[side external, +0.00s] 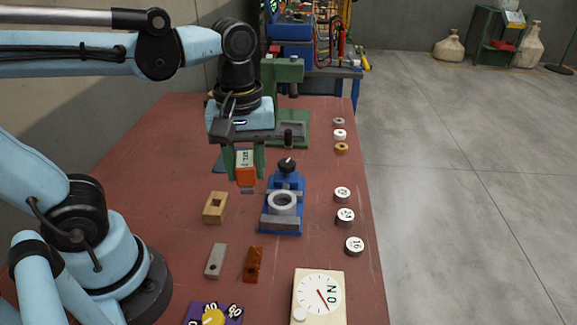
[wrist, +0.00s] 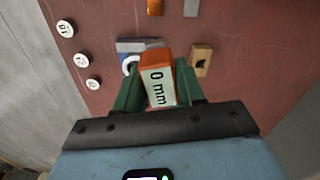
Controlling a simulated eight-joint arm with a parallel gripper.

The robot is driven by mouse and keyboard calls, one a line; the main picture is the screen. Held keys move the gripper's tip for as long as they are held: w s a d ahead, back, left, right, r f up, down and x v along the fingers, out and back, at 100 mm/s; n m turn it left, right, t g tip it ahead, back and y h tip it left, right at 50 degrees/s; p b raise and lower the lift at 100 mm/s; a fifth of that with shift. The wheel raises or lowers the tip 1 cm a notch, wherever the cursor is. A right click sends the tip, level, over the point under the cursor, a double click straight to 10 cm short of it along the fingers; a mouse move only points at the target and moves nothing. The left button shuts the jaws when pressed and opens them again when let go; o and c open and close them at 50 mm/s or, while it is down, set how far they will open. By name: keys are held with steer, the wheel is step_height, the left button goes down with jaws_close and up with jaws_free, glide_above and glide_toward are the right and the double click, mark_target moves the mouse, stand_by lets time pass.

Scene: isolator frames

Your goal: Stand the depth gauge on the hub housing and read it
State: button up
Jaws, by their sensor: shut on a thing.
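My gripper (side external: 245,168) is shut on the orange depth gauge (side external: 245,175), with a green finger on each side. In the wrist view the gauge (wrist: 155,62) shows a white label reading "0 mm". The gauge is held roughly upright above the table, behind and left of the blue vise. The hub housing looks to be the pale grey ring (side external: 270,204) seated in the vise (side external: 282,224). In the wrist view the ring (wrist: 126,65) is partly hidden behind the gauge and left finger. The gauge is apart from the ring.
A wooden block with a square hole (side external: 208,215), a grey bar (side external: 215,261) and a brown piece (side external: 253,264) lie left of and before the vise. A dial box (side external: 335,308) is in front. Numbered discs (side external: 345,216) line the right edge. A green press (side external: 283,70) stands behind.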

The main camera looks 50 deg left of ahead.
steer(key=w+a+n, duration=0.1)
steer(key=w+n, duration=0.2)
steer(key=w, duration=0.5)
steer(key=shift+w+f+n, duration=0.15)
steer(key=shift+f+n, duration=0.2)
steer(key=shift+n, duration=0.05)
steer(key=shift+a+f, duration=0.1)
steer(key=shift+f, duration=2.8)
steer(key=shift+f, duration=1.7)
steer(key=o, duration=1.2)
steer(key=shift+o, duration=0.2)
step_height(320, 180, up, 12)
